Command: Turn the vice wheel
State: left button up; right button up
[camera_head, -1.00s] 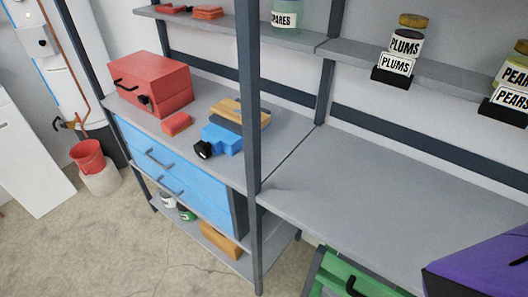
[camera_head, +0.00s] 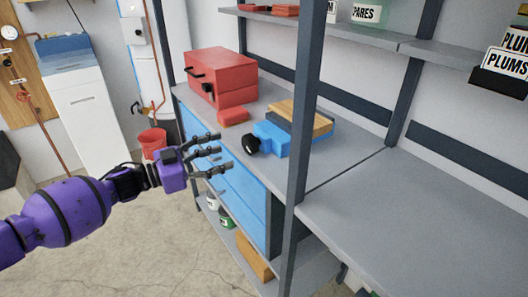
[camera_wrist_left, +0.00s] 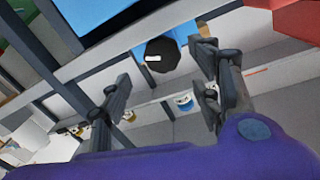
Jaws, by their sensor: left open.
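The blue vice (camera_head: 285,137) stands on the grey workbench. Its black wheel (camera_head: 251,144) sticks out toward the bench's front edge, on the side facing my left gripper. In the left wrist view the wheel (camera_wrist_left: 162,56) shows beyond and between the fingers, with a white mark on its dark face. My left gripper (camera_head: 221,154) is open and empty, just left of the wheel in the head view, with its fingers pointing toward the bench. A gap shows between fingertips and wheel in the head view. My right gripper is not in view.
A red toolbox (camera_head: 221,77) and a small red block (camera_head: 233,116) are on the bench left of the vice. A dark upright post (camera_head: 305,110) stands right of the vice. Blue drawers (camera_head: 236,190) are under the bench. The right bench top (camera_head: 420,225) is clear.

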aim_at(247, 146)
pick_arm(q)
jog(key=x, duration=0.7)
jog(key=shift+w+d, duration=0.1)
jog(key=shift+d, duration=0.15)
